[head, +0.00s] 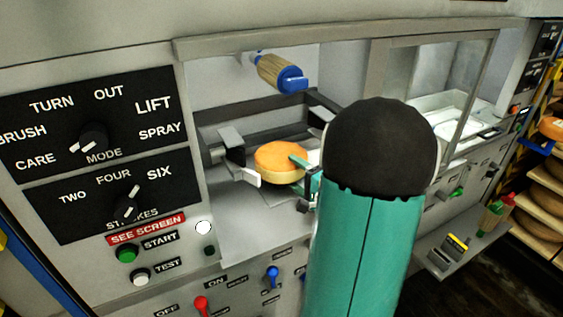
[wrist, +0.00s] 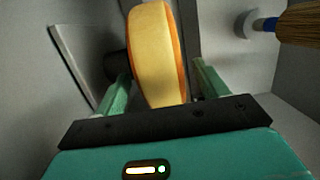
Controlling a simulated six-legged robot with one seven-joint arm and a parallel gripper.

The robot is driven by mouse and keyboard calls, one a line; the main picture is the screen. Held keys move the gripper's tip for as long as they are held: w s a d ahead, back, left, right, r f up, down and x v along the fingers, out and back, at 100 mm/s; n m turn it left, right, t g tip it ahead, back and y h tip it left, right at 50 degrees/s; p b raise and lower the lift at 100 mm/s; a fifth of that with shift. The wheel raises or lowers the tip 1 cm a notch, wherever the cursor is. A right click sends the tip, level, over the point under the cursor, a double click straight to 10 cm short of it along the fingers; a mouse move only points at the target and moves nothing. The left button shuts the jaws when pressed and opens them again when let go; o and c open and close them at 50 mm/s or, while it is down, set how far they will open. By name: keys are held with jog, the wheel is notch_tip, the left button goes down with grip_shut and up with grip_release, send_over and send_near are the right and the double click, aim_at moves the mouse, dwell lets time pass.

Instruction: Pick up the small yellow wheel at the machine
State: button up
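In the wrist view the wheel (wrist: 160,60) appears on edge between my two teal fingers. My gripper (wrist: 163,85) is open around the wheel's near edge, one finger on each side, with narrow gaps showing. In the head view one finger of my gripper (head: 305,172) overlaps the wheel's right edge. My arm hides the bay's right part, and whatever supports the wheel underneath is unclear.
A dark bracket with pale pads (head: 233,150) stands close left of the wheel. A blue-ended brush (head: 280,73) hangs above it and shows at top right in the wrist view (wrist: 295,24). A panel of knobs (head: 90,145) is left; shelves with wheels (head: 545,200) are far right.

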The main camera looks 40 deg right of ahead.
jog(key=c, duration=1.4)
jog(key=shift+r, duration=0.1)
grip_shut()
jog(key=shift+r, duration=0.1)
